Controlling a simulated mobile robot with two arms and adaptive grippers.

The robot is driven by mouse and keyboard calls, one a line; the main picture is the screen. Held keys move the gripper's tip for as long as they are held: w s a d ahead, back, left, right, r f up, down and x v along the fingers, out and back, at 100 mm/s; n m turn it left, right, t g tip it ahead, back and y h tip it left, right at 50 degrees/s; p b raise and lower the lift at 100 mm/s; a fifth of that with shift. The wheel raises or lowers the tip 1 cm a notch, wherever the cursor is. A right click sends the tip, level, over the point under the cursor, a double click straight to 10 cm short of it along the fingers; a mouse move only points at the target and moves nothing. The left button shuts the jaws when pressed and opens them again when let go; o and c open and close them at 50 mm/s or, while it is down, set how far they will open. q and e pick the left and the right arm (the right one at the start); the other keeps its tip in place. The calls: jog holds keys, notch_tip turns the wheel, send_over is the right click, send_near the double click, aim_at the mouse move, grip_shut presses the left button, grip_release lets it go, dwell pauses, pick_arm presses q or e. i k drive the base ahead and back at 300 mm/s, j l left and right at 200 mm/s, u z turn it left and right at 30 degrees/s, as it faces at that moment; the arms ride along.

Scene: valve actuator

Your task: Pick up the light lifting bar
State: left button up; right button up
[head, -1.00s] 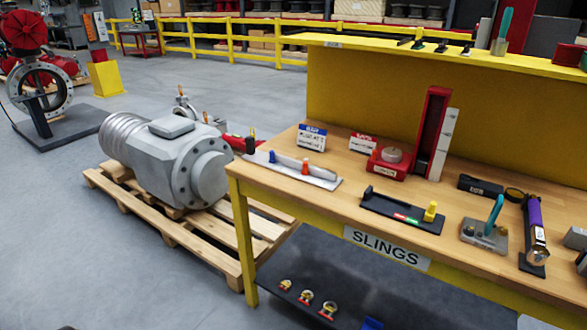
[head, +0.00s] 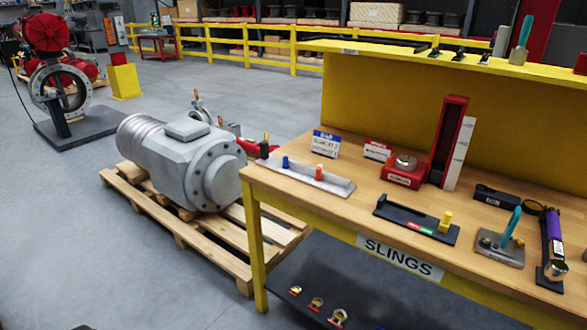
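I cannot tell for sure which thing is the light lifting bar. A long grey tray (head: 308,181) with a blue peg (head: 285,162) and an orange peg (head: 319,172) lies on the left of the bench. A long black holder (head: 410,218) with a yellow block (head: 446,222) and a red and green label lies right of it. A thin dark bar (head: 378,43) lies along the yellow upper shelf. Neither of my grippers is in view.
The wooden bench (head: 350,205) has a yellow frame marked SLINGS. A red press-like stand (head: 447,142) and several tools stand on it. A grey actuator (head: 185,160) lies on a wooden pallet (head: 175,232) at left. Grey floor is clear at front left.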

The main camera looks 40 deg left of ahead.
aim_at(339, 186)
jog(key=i+j, duration=0.15)
jog(key=j, duration=0.25)
jog(key=i+j, duration=0.15)
jog(key=j, duration=0.2)
jog(key=i+j, duration=0.15)
jog(key=j, duration=0.25)
jog(key=i+j, duration=0.2)
jog(key=j, duration=0.2)
jog(key=i+j, duration=0.15)
jog(key=j, duration=0.2)
jog(key=i+j, duration=0.15)
jog(key=j, duration=0.25)
jog(key=i+j, duration=0.15)
jog(key=j, duration=0.25)
